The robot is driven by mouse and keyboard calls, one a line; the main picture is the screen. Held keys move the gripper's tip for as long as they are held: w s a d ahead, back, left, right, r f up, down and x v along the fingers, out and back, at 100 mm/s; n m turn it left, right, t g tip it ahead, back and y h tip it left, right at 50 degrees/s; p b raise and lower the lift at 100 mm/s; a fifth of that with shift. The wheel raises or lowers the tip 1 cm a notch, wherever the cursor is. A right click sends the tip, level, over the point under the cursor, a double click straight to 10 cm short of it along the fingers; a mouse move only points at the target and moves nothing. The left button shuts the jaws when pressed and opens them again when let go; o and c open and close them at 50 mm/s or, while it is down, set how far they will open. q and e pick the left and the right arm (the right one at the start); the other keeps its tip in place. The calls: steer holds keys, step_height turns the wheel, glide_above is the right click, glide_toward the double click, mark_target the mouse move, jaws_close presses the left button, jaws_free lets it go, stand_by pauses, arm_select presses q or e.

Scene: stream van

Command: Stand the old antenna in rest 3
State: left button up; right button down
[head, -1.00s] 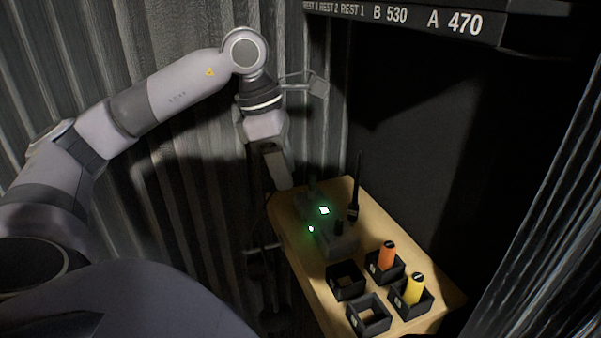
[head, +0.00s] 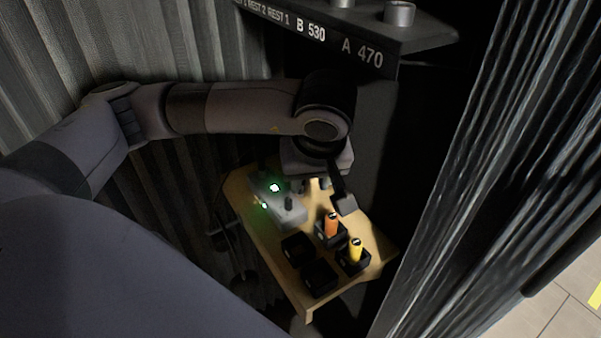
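My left gripper (head: 325,194) hangs over the back right of the wooden table, beside the grey radio unit. One dark finger shows clearly; the gap between the fingers is mostly hidden, so I cannot tell whether it is open or shut. The tall black antenna is not visible now; the gripper and wrist cover the spot where it stood. The shelf (head: 420,45) at the top carries labels REST 2, REST 1, B 530 and A 470, with a label cut off at the left. Two metal cups, one whole (head: 399,13), stand on it. My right gripper is out of view.
The radio unit (head: 292,216) has green lights and short black stubs. Black square holders stand at the table front: two look empty (head: 319,277), one holds an orange cylinder (head: 331,224), one a yellow cylinder (head: 355,251).

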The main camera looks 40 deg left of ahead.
arm_select(q)
steer(key=w+a, duration=0.2)
steer(key=w+a+p, duration=0.1)
steer(key=w+a, duration=0.1)
steer(key=w+a+f, duration=0.1)
steer(key=w+a, duration=0.1)
steer(key=shift+p, duration=0.4)
steer(key=shift+a, duration=0.1)
jaws_close()
